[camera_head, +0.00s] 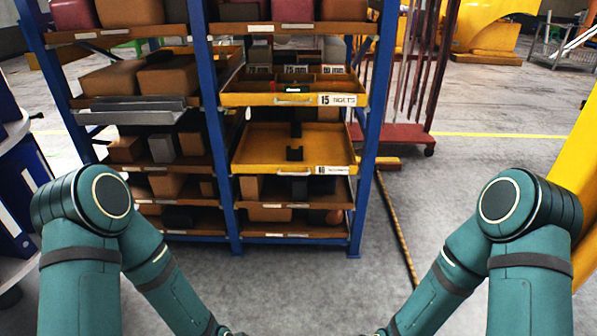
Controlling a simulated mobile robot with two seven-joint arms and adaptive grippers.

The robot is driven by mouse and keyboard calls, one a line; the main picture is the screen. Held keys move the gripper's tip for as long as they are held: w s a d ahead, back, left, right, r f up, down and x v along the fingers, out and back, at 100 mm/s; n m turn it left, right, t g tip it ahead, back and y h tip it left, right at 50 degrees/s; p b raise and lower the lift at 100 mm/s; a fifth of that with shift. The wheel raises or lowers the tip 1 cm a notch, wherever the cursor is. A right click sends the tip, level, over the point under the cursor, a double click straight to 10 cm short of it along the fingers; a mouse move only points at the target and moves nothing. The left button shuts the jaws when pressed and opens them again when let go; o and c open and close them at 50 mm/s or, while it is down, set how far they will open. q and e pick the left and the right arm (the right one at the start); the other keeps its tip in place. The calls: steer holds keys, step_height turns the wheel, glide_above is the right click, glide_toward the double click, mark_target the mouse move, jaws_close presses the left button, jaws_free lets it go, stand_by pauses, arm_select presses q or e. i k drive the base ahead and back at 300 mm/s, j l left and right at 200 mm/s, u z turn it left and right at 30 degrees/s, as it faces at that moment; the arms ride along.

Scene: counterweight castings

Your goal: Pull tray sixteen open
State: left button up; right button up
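A yellow tray (262,142) sits in the right bay of the blue-posted rack, below the tray labelled 15. Its front label (333,170) is too small to read surely, so I cannot confirm that it is sixteen. Its floor shows from above, with small dark blocks (294,153) on it. A pale handle (292,173) is on its front. I cannot tell how far it stands out from the rack. Both my arms reach down out of the bottom edge; neither gripper is in view.
A wheeled red rack (400,133) stands right of the shelving. Grey floor (300,285) in front of the rack is clear.

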mark_target(295, 144)
steer(key=i+j+z, duration=0.15)
steer(key=i, duration=0.35)
steer(key=i+j+z, duration=0.1)
steer(key=i, duration=0.45)
steer(key=i+j+z, duration=0.15)
steer(key=i, duration=0.35)
steer(key=i+j+z, duration=0.15)
steer(key=i+j, duration=0.15)
steer(key=i, duration=0.15)
